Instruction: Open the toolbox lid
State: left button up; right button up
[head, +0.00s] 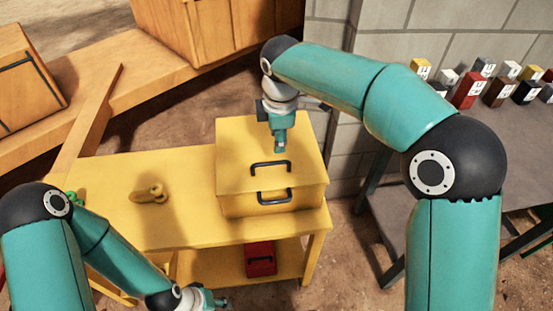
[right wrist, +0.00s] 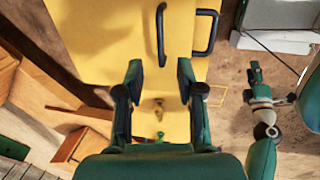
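The yellow toolbox (head: 235,165) stands on the right end of a yellow bench, and its lid looks closed. One black handle (head: 270,166) is on the lid's top and another (head: 274,196) is on the front. Both handles, the lid one (right wrist: 161,35) and the front one (right wrist: 208,32), show in the right wrist view. My right gripper (head: 279,147) is above the lid, behind the top handle in the head view. In the right wrist view the right gripper (right wrist: 158,80) is open, with nothing between its fingers. My left gripper (head: 222,301) is low at the bottom edge, too small to read.
The yellow bench (head: 190,225) carries a small yellow object (head: 149,194) and a green one (head: 76,197) left of the toolbox. A red box (head: 261,258) sits on its lower shelf. A grey table (head: 425,190) with several coloured blocks stands right. Wooden crates (head: 215,30) are behind.

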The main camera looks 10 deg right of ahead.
aim_at(276, 162)
jog(key=f, duration=0.3)
jog(key=w+f, duration=0.1)
jog(key=f, duration=0.2)
jog(key=w+f, duration=0.1)
jog(key=f, duration=0.3)
grip_shut()
jog(key=shift+a, duration=0.1)
